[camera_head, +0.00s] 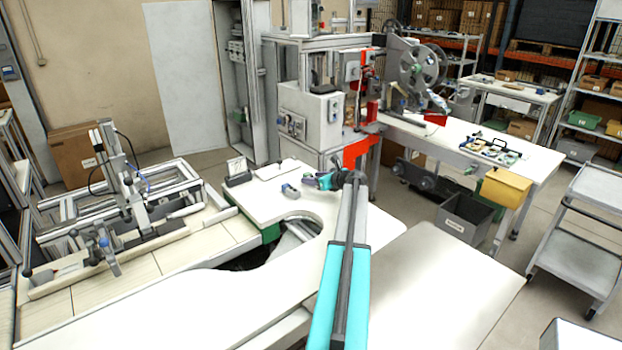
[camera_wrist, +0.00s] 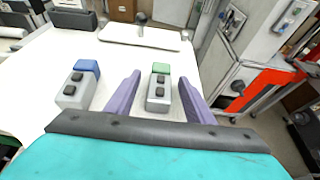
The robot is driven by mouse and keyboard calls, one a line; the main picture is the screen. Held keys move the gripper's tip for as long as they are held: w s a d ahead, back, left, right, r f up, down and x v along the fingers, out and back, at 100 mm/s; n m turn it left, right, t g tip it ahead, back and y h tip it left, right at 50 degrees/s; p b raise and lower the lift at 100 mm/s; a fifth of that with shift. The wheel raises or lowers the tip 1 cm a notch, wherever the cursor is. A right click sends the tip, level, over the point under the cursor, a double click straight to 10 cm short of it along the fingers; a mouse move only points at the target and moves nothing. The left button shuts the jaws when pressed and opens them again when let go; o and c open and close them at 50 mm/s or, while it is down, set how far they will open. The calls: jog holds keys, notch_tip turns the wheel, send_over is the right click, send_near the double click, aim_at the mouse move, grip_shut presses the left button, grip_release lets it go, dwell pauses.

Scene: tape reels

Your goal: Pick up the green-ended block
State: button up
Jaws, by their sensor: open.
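The green-ended block (camera_wrist: 158,92) is small and grey, with two dark buttons on top and a green far end. It lies on the white table (camera_wrist: 115,65) in the wrist view. My gripper (camera_wrist: 159,77) is open, with one purple finger on each side of the block in the picture. I see a gap on both sides; whether the fingers are down at its height I cannot tell.
A similar blue-ended block (camera_wrist: 79,86) lies left of the green-ended one; it also shows in the head view (camera_head: 290,190). A flat white plate (camera_wrist: 150,40) and a dark grey holder (camera_wrist: 72,19) lie farther back. A machine with red parts (camera_wrist: 262,82) stands to the right.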

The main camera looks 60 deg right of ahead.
jog(key=shift+x, duration=0.9)
grip_shut()
